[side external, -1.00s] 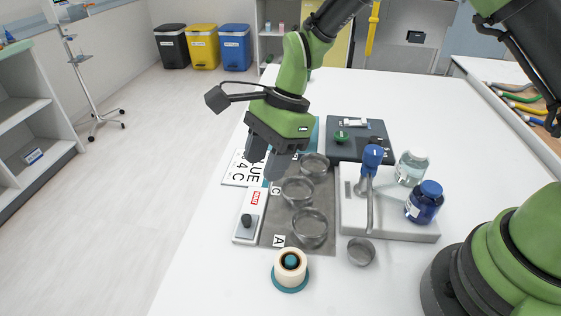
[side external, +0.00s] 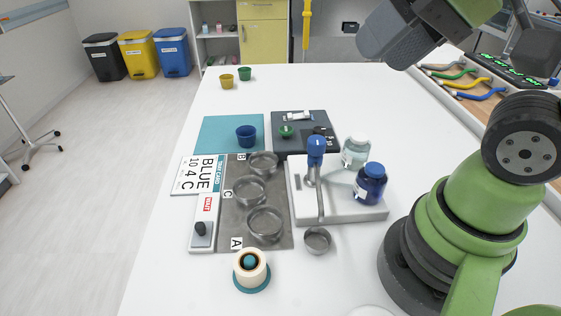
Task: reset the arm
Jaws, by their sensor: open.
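My gripper (side external: 388,38) is raised at the upper right, partly cut off by the top edge. Its grey jaws are open, point to the left, and appear empty. It is high and clear of the table (side external: 160,280) and touches nothing that I can see. A blue cup (side external: 246,136) stands upright on a teal mat (side external: 217,133). A grey mat (side external: 281,238) carries three round dishes by labels A, B and C: a front dish (side external: 265,224), a middle dish (side external: 249,191) and a back dish (side external: 263,163).
A white tray (side external: 362,212) holds a blue jar (side external: 370,185), a pale jar (side external: 355,153) and a blue-topped ladle (side external: 317,150). The far table is mostly clear.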

